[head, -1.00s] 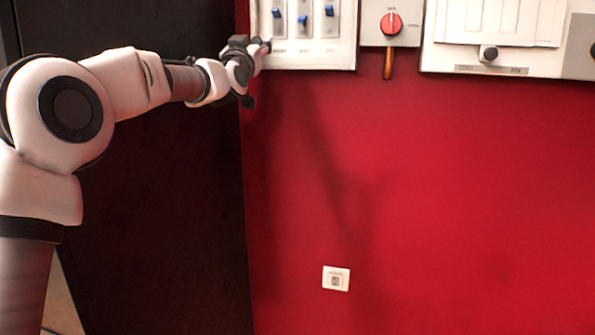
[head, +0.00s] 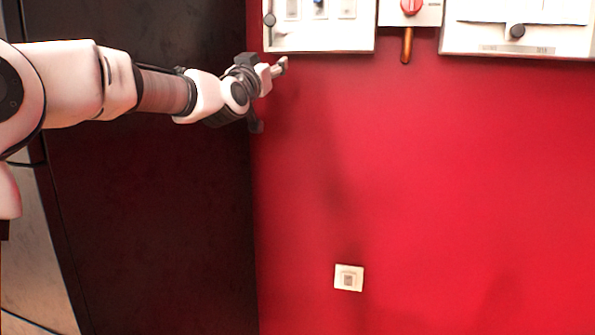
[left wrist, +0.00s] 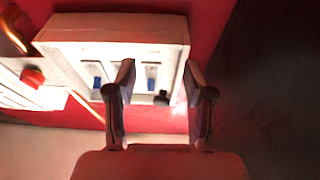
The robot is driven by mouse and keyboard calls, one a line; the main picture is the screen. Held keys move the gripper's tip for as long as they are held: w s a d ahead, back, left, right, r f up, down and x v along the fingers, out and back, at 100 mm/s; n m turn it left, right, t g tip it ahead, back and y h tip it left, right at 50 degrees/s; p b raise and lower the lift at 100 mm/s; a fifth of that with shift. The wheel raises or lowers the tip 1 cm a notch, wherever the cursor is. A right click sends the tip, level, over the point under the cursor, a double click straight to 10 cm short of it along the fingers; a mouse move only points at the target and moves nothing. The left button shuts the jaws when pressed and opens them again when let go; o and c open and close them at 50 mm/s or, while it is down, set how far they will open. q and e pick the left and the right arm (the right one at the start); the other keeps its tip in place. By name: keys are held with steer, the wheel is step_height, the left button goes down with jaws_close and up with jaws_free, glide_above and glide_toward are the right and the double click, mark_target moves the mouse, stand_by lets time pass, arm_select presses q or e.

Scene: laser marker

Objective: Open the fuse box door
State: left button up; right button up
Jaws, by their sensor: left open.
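A white box with blue switches (head: 318,30), which I take to be the fuse box, hangs on the red wall at the top of the head view, cut off by the frame. A dark round knob (head: 269,19) sits at its lower left. My left gripper (head: 268,95) is open and empty, just below the box's lower left corner. In the left wrist view the box (left wrist: 115,35) lies ahead, and the knob (left wrist: 162,97) shows between the two open fingers (left wrist: 159,75). I see no contact. Whether the door stands shut is unclear. My right gripper is out of view.
A red rotary switch (head: 411,6) with an orange-brown pipe (head: 406,45) is right of the box. Another white box (head: 550,38) with a dark knob is further right. A small wall plate (head: 348,278) is below. A dark panel (head: 150,220) stands left.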

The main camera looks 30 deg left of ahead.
arm_select(q)
steer(key=w+d+f+g+h+b, duration=0.1)
steer(key=w+d+f, duration=0.1)
steer(key=f, duration=0.9)
steer(key=w+d+f+m+g+b, duration=0.1)
steer(key=w+d+f+g+b, duration=0.1)
steer(key=f, duration=0.9)
steer(key=shift+w+d+h, duration=0.4)
steer(key=shift+w+d, duration=0.1)
steer(key=shift+d, duration=0.05)
steer(key=shift+r, duration=0.1)
